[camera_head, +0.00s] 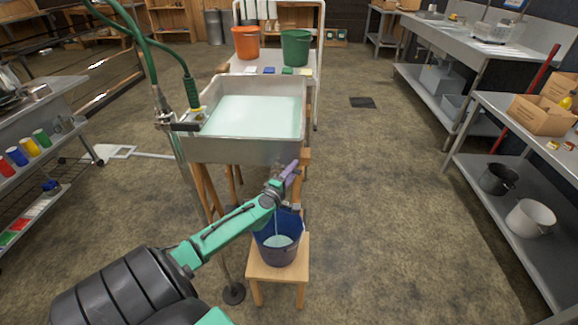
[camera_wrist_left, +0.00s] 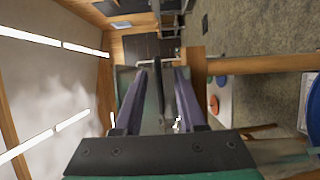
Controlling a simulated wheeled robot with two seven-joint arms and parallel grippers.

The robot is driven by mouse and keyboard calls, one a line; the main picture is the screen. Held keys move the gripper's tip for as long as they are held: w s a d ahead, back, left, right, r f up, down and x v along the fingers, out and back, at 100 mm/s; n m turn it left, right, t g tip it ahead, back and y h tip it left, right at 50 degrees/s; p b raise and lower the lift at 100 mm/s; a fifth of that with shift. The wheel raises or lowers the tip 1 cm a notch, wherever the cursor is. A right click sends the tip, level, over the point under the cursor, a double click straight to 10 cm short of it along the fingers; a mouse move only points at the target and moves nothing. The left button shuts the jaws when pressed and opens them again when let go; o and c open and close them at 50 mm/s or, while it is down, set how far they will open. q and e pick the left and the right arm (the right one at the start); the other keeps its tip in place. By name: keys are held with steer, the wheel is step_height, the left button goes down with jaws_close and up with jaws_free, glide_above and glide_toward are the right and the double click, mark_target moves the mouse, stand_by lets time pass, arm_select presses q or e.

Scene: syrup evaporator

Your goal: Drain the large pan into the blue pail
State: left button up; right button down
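The large pan (camera_head: 245,150) is a grey metal basin on wooden legs, holding pale green liquid (camera_head: 255,115). The blue pail (camera_head: 278,252) stands upright on a small wooden stool below the pan's front right, with pale liquid in its bottom. A thin pale stream seems to fall into it, partly hidden by my arm. My left gripper (camera_head: 292,172) is at the pan's front right, above the pail. In the left wrist view its purple fingers (camera_wrist_left: 158,100) are apart, with a thin dark lever-like part (camera_wrist_left: 158,82) between them. The outlet is mostly hidden. My right gripper is out of view.
Orange (camera_head: 246,42) and green (camera_head: 296,47) buckets stand on a table behind the pan. A green hose (camera_head: 190,80) on a stand is at the pan's left. Shelving with coloured cans is at left; metal benches are at right. The floor right of the stool is clear.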

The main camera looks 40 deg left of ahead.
arm_select(q)
steer(key=v, duration=1.4)
steer(key=shift+s, duration=0.2)
